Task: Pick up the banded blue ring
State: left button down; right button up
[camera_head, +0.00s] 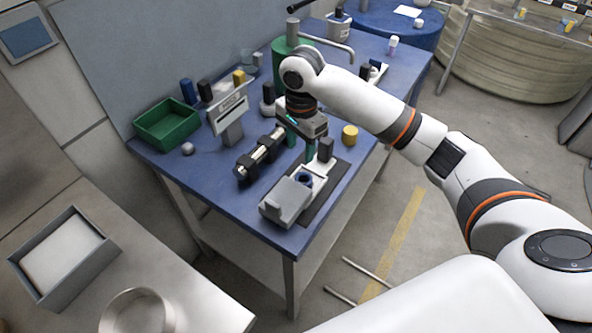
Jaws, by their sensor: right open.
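A small dark blue ring (305,178), which seems to be the banded blue ring, sits on the pale grey fixture near the front of the blue table. It is small in the head view, and I cannot make out its band. My right gripper (300,150) is open, pointing down above and just behind the ring, and apart from it as far as I can see. Its teal fingers are partly hidden by the gripper body. My left gripper is not in view.
On the blue table (225,205) stand a green bin (167,125), a black clamp-like part (260,156), a yellow cylinder (350,135) and a small sign (229,112). A dark block (325,149) stands close to the gripper. A grey tray (62,257) lies on the left bench.

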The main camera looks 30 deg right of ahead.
jog(key=p, duration=0.1)
send_over(304, 177)
jog(key=s+a, duration=0.1)
jog(key=s, duration=0.1)
jog(key=f, duration=0.5)
jog(key=shift+w+a, duration=0.2)
jog(key=shift+w+f, duration=0.1)
jog(key=shift+f, duration=0.6)
jog(key=f, duration=0.1)
jog(key=f+p, duration=0.1)
jog(key=f, duration=0.2)
jog(key=shift+d+f+p, duration=0.15)
jog(key=shift+d+p, duration=0.2)
jog(key=shift+f, duration=0.3)
jog(key=c, duration=0.8)
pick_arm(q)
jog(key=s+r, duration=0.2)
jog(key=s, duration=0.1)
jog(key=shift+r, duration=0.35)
pick_arm(e)
jog(key=shift+c, duration=0.2)
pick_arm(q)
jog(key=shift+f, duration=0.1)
pick_arm(e)
jog(key=shift+w, duration=0.1)
